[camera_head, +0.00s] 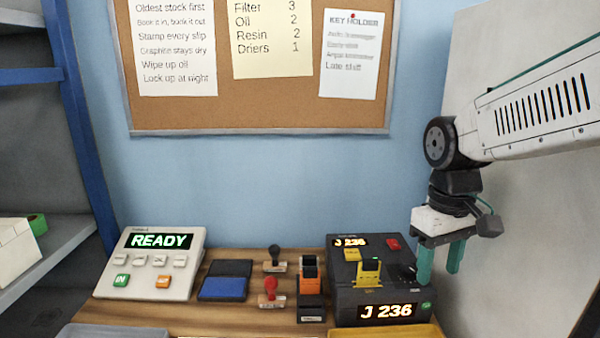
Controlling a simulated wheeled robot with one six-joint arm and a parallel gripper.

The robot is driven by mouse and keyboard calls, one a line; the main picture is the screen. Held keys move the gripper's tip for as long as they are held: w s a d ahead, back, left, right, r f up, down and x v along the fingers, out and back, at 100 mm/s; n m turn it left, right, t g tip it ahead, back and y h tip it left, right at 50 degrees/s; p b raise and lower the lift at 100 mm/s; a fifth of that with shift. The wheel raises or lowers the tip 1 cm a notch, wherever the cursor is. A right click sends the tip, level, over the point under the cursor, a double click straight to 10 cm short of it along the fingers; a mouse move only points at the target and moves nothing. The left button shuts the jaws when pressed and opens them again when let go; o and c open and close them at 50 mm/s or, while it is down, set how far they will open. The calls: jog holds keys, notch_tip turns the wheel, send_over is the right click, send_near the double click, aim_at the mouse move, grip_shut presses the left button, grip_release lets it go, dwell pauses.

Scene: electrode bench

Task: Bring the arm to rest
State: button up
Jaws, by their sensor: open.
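My gripper (440,262) hangs at the right with its two green fingers pointing down. The fingers are apart and nothing shows between them. It is beside the right end of the dark machine (343,288), whose displays read "J 236". Whether the near finger touches the machine cannot be told. My arm reaches in from the upper right, in front of a pale panel.
A console reading "READY" (150,266), a blue ink pad (223,288), a black stamp (274,258), a red stamp (271,292) and an orange-topped block (309,273) stand on the wooden bench (140,313). Blue shelving (80,130) is left.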

jog(key=s+d+r+m+t, duration=0.1)
jog(key=s+d+m+t, duration=0.1)
jog(key=s, duration=1.4)
jog(key=shift+m, duration=0.9)
jog(key=shift+d, duration=0.1)
dwell(0.8)
